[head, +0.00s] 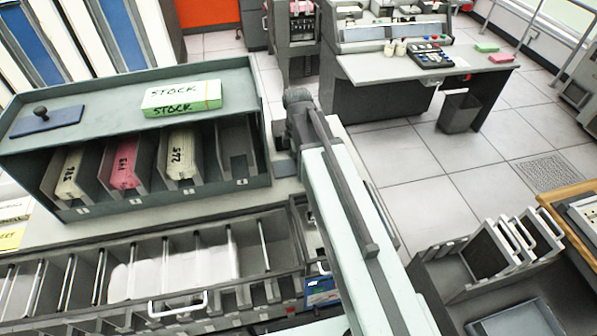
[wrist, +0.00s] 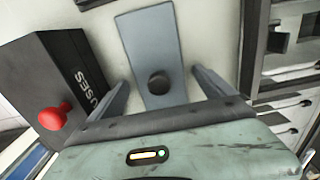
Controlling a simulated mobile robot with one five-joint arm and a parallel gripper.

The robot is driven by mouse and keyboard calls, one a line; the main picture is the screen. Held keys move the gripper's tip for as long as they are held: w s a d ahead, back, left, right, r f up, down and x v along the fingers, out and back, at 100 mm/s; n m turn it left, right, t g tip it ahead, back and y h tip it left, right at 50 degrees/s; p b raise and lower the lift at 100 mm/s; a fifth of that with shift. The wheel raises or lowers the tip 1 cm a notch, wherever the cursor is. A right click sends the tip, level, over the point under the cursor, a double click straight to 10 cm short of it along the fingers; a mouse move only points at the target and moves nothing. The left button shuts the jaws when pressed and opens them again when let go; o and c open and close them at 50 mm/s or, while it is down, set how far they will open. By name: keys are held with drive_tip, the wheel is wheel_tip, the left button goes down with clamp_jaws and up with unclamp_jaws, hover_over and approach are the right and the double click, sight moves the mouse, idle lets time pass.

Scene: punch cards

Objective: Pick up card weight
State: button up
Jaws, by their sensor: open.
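In the wrist view a flat blue-grey plate with a round black knob, the card weight (wrist: 150,40), lies on a pale surface. My gripper (wrist: 161,76) is open, with one finger on each side of the plate and the knob between them. The lower part of the plate is hidden by my gripper body. In the head view a dark blue plate with a black knob (head: 62,120) lies on top of the grey-green cabinet; I cannot tell whether it is the same plate. My fingers are not clearly seen there.
A dark box marked FUSES with a red knob (wrist: 55,117) stands left of my gripper. The cabinet (head: 100,85) bears a STOCK pack (head: 181,97). An open slotted drawer (head: 180,310) lies in front. A desk (head: 400,68) stands beyond clear floor.

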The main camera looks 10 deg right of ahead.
drive_tip(key=shift+r, duration=0.15)
drive_tip(key=c, duration=2)
drive_tip(key=shift+d+r+p, duration=0.2)
drive_tip(key=shift+r+p, duration=0.35)
drive_tip(key=shift+p, duration=0.05)
wheel_tip(320, 180, up, 11)
drive_tip(key=p, duration=1.1)
drive_tip(key=d, duration=1.9)
drive_tip(key=shift+d+f+b, duration=0.3)
drive_tip(key=shift+d, duration=0.05)
